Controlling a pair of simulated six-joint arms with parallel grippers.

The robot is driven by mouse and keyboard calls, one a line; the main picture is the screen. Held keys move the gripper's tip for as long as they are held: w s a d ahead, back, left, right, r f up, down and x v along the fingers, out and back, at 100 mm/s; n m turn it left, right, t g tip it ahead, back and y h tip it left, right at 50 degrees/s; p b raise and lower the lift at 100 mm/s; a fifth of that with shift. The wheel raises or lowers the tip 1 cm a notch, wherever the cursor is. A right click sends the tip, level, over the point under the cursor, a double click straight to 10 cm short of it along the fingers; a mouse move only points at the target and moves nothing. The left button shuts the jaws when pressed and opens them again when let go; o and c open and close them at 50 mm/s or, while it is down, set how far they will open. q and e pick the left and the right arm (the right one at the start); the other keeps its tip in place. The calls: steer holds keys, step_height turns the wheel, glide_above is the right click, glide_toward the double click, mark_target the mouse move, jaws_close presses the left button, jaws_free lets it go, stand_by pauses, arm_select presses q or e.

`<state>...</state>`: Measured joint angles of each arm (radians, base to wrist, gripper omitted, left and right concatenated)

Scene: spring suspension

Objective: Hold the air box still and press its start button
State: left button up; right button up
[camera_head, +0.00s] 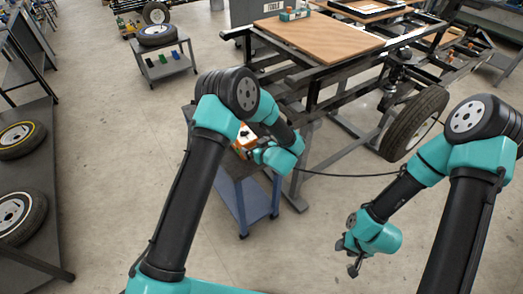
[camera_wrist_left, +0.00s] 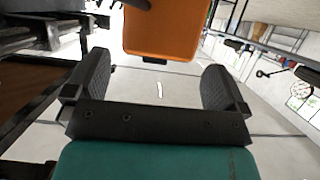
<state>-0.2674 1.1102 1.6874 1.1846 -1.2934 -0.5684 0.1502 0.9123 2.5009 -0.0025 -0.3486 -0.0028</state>
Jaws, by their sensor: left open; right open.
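The air box (camera_head: 242,137), orange with a white part, sits on a small cart and is partly hidden behind my left arm. In the left wrist view the orange box (camera_wrist_left: 163,32) is at the top centre, beyond the fingertips. My left gripper (camera_wrist_left: 157,80) is open, with bare floor showing between its fingers. In the head view my left gripper (camera_head: 255,146) is close beside the box; contact cannot be told. I cannot make out the start button. My right gripper (camera_head: 349,262) is open and empty above the floor at the lower right, well away from the box.
The box's blue-grey cart (camera_head: 251,203) stands beside a frame with a wooden top (camera_head: 318,38). A wheel (camera_head: 413,124) is mounted right of it. A black hose (camera_head: 340,175) runs between the box area and the wheel.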

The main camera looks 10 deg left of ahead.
mark_target(251, 143)
arm_select(q)
steer(key=x, duration=0.7)
steer(key=shift+c, duration=0.5)
steer(key=c, duration=0.9)
steer(key=o, duration=0.7)
steer(key=c, duration=0.5)
arm_select(e)
jaws_close()
stand_by(1.0)
